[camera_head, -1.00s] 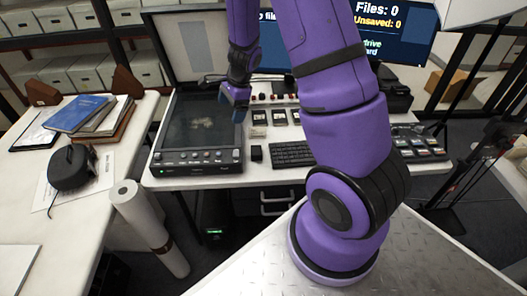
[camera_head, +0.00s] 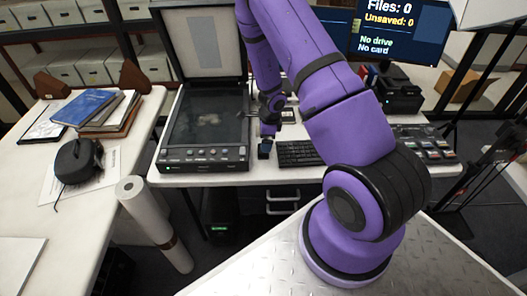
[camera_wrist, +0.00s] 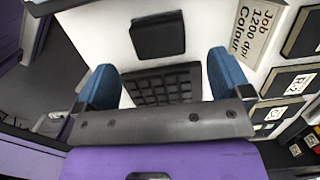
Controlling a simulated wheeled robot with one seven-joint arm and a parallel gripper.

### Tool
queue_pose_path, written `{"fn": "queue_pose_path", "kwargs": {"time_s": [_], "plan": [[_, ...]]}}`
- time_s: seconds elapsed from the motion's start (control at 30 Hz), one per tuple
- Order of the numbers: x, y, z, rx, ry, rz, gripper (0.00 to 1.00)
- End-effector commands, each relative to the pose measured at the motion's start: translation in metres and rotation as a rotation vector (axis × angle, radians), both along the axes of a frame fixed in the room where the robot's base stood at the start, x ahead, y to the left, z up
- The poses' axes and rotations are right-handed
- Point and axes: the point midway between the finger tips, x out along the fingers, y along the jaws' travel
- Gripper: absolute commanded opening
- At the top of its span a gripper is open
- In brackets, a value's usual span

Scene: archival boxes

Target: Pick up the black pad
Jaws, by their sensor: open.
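The black pad (camera_wrist: 158,36) is a small dark square lying on the white desk, near the top of the wrist view. My gripper (camera_wrist: 161,70) has two blue fingers spread wide with nothing held between them. The pad lies beyond the fingertips in that view, roughly centred between them and apart from them. In the head view my gripper (camera_head: 265,143) points down over the desk, between the scanner and the keyboard. It hides much of the spot around the pad there.
A black keyboard (camera_head: 298,154) lies just right of my gripper; its keys show between my fingers in the wrist view. A flatbed scanner (camera_head: 207,160) with a raised lid stands to the left. A printed note (camera_wrist: 258,28) and labelled dark cards (camera_wrist: 289,84) lie to the right.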

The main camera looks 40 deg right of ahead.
Motion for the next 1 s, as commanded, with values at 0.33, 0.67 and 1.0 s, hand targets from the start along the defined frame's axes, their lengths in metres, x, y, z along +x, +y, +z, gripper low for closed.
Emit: {"fn": "queue_pose_path", "kwargs": {"time_s": [0.33, 0.67, 1.0], "plan": [[0.002, 0.006, -0.033, 0.000, 0.002, 0.001, 0.96], [0.004, 0.008, -0.055, 0.000, 0.000, 0.002, 0.96], [0.004, 0.008, -0.054, 0.000, 0.000, 0.002, 0.57]]}}
